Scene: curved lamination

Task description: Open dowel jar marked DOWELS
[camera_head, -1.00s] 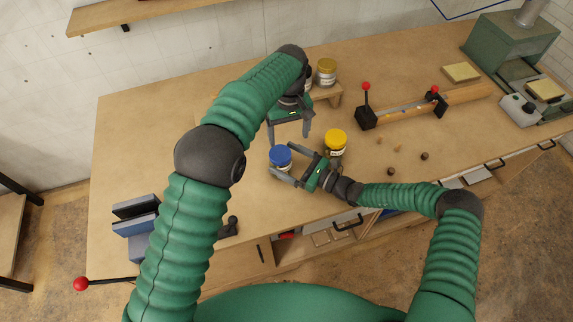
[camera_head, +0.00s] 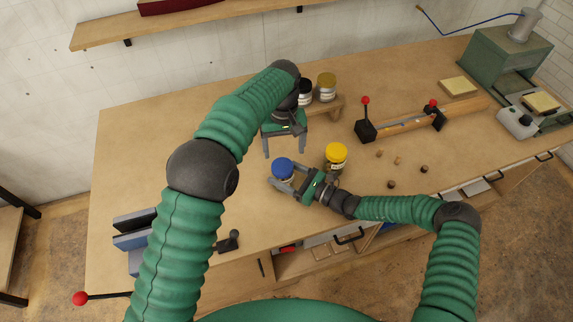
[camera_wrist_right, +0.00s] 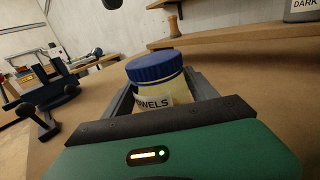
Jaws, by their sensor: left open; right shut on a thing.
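The dowel jar (camera_head: 283,170) has a blue lid and stands near the middle of the bench. In the right wrist view the jar (camera_wrist_right: 155,86) is upright, with a pale body and a label ending in "WELS"; the rest of the label is hidden. My right gripper (camera_head: 282,177) is shut on the jar's body, one finger on each side, below the blue lid (camera_wrist_right: 154,66). My left gripper (camera_head: 284,147) is open and empty, its fingers pointing down, just above and behind the lid and apart from it.
A yellow-lidded jar (camera_head: 336,157) stands close to the right. A low wooden stand (camera_head: 328,106) behind holds more jars. A clamp fixture with red knobs (camera_head: 366,130) and small brown pieces (camera_head: 391,184) lie further right.

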